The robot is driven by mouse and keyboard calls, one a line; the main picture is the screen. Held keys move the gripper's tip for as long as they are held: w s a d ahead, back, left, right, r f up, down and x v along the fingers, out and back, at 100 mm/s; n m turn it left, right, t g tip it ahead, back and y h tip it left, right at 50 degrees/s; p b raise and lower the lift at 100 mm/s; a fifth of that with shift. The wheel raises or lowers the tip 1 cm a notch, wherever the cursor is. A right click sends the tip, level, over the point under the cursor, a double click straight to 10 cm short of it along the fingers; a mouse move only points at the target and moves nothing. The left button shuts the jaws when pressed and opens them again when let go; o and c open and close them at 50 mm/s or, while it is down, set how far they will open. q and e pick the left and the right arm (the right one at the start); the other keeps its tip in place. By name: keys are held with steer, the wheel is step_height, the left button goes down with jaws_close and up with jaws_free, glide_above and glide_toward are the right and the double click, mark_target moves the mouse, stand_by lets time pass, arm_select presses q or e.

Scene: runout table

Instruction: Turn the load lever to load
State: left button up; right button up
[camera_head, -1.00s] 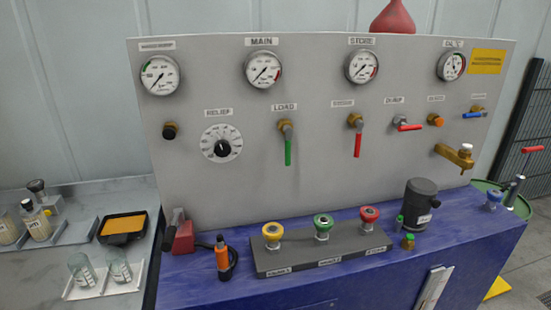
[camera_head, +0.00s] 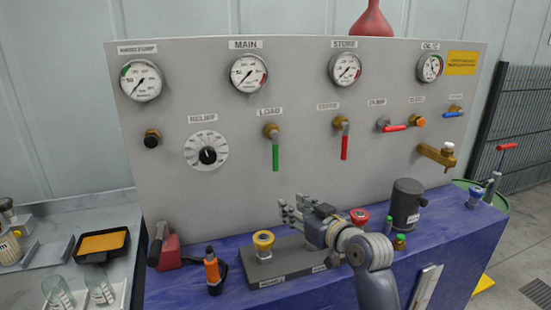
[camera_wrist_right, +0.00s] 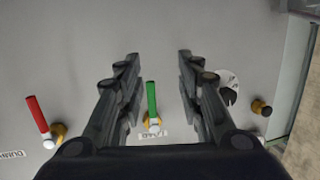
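The load lever is a green handle (camera_head: 275,156) on a brass valve under the LOAD label (camera_head: 270,111), hanging straight down on the grey panel. In the right wrist view the green handle (camera_wrist_right: 152,98) shows between the two fingers, apart from both. My right gripper (camera_head: 286,207) is in front of the panel, below and slightly right of the lever in the head view. Its fingers are open and empty in the right wrist view (camera_wrist_right: 157,55). My left gripper is not in view.
A red-handled lever (camera_head: 344,147) hangs right of the load lever. The RELIEF dial (camera_head: 207,151) is to its left. A black cylinder (camera_head: 407,205) stands at right.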

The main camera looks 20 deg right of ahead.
steer(key=t, duration=0.2)
glide_toward(277, 158)
steer(key=p+x, duration=0.2)
steer(key=x, duration=0.8)
steer(key=shift+w+a, duration=0.1)
steer(key=shift+w, duration=0.3)
jaws_close()
